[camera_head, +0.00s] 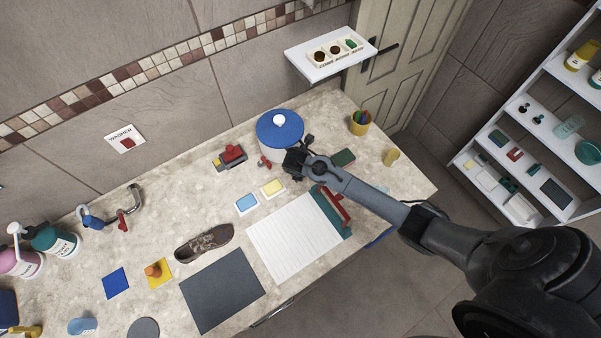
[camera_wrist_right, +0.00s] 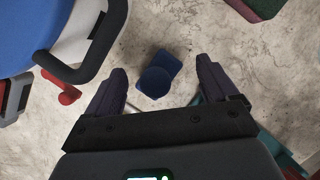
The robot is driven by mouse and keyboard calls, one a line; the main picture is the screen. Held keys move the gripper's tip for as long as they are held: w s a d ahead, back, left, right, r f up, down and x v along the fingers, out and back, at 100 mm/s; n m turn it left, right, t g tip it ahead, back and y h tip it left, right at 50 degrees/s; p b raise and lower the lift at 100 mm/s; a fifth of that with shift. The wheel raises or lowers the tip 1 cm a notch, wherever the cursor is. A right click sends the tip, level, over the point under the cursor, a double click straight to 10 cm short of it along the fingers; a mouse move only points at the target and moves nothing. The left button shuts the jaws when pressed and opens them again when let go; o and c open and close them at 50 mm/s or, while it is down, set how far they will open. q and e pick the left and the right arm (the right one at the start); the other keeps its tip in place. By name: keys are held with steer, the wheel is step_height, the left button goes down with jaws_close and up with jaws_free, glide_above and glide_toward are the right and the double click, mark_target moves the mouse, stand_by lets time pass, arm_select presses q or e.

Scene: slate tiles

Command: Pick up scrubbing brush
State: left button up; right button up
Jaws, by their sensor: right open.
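My right gripper (camera_head: 296,160) is over the counter, just right of the blue-lidded pot. In the right wrist view its jaws (camera_wrist_right: 161,72) are open and empty. A small blue object (camera_wrist_right: 158,76), with a round top on a squarish base, shows between the fingertips, apart from both. It looks like the scrubbing brush, but bristles do not show, so I cannot be sure. In the head view my gripper and arm hide it. My left gripper is in neither view.
The pot (camera_head: 279,133) stands close by; its dark handle (camera_wrist_right: 88,62) nears one finger. A small red item (camera_wrist_right: 62,92) lies beside it. A dark green block (camera_head: 343,157) lies right of the gripper. A white ribbed pad (camera_head: 292,240) lies nearer the front edge.

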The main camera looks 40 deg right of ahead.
steer(key=shift+x, duration=1.05)
steer(key=c, duration=1.5)
